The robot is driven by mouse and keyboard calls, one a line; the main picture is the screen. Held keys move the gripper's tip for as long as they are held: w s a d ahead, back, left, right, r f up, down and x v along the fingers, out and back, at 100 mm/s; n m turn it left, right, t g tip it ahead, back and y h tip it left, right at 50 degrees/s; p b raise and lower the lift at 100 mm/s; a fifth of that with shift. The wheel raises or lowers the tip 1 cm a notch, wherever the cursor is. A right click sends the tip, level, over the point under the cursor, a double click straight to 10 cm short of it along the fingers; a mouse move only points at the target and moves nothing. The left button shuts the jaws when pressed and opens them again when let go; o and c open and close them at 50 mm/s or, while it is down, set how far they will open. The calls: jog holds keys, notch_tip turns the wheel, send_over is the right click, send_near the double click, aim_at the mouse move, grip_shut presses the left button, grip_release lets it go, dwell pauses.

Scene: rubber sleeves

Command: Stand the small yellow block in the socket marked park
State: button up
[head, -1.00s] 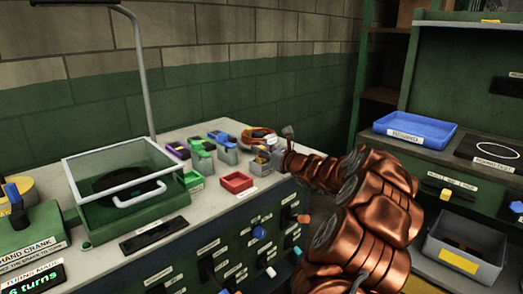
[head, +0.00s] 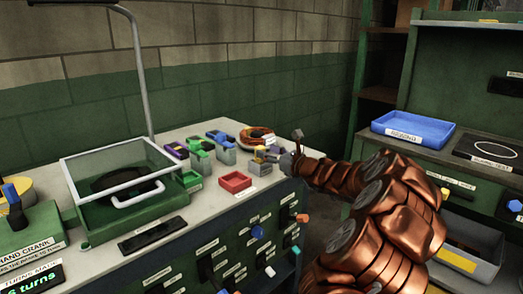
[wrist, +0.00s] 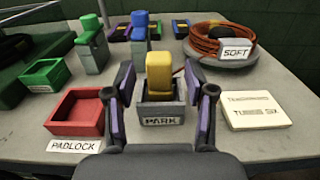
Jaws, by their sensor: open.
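The small yellow block (wrist: 159,76) stands upright in the grey socket marked PARK (wrist: 160,113) in the wrist view. Its lower end is hidden by the socket's walls. My gripper (wrist: 159,95) is open, with one finger on each side of the block and socket. Gaps show between the fingers and the block. In the head view the socket (head: 261,169) is at the worktop's right end, and my gripper (head: 272,155) is at its right side. The block is small there and partly hard to make out.
A red open box marked PADLOCK (wrist: 76,117) is left of the socket. A cream card (wrist: 254,111) lies right. A coil of orange cable marked SOFT (wrist: 220,45) is behind right. Blue (wrist: 139,40) and green (wrist: 91,45) blocks stand in holders behind left.

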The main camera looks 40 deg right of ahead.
jog(key=s, duration=0.8)
jog(key=shift+a, duration=0.15)
